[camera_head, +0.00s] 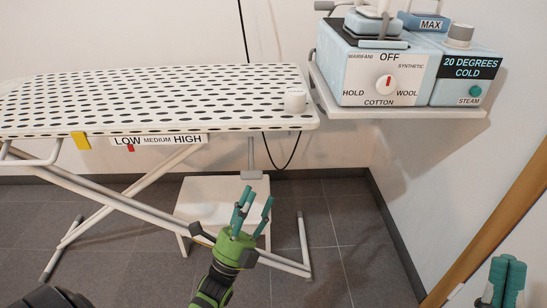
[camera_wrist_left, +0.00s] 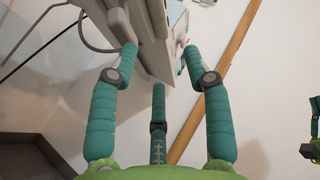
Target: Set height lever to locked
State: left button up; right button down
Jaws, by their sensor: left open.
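The ironing board (camera_head: 160,97) stands at the left with a perforated white top. A yellow tab (camera_head: 81,141) sits under its front edge, probably the height lever; I cannot tell its setting for sure. Beside it is a LOW, MEDIUM, HIGH label (camera_head: 158,140) with a small red marker (camera_head: 131,148) under LOW. My left gripper (camera_head: 251,204) is open and empty, below and right of the label in the head view. Its spread teal fingers show in the left wrist view (camera_wrist_left: 156,75). My right gripper (camera_head: 507,278) is at the lower right, its fingers close together.
A white step stool (camera_head: 205,200) stands under the board, behind my left gripper. The board's crossed legs (camera_head: 120,206) reach the tiled floor. A wall shelf (camera_head: 420,113) at the upper right carries a blue ironing station (camera_head: 358,75). A wooden strip (camera_head: 500,222) runs along the right wall.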

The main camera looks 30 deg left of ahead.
aim_at(252, 174)
pick_arm(q)
jog(key=a+f+m+y, duration=0.2)
jog(key=a+f, duration=0.1)
jog(key=a, duration=0.1)
jog(key=x, duration=0.7)
jog(key=shift+w+d+r, duration=0.15)
grip_shut()
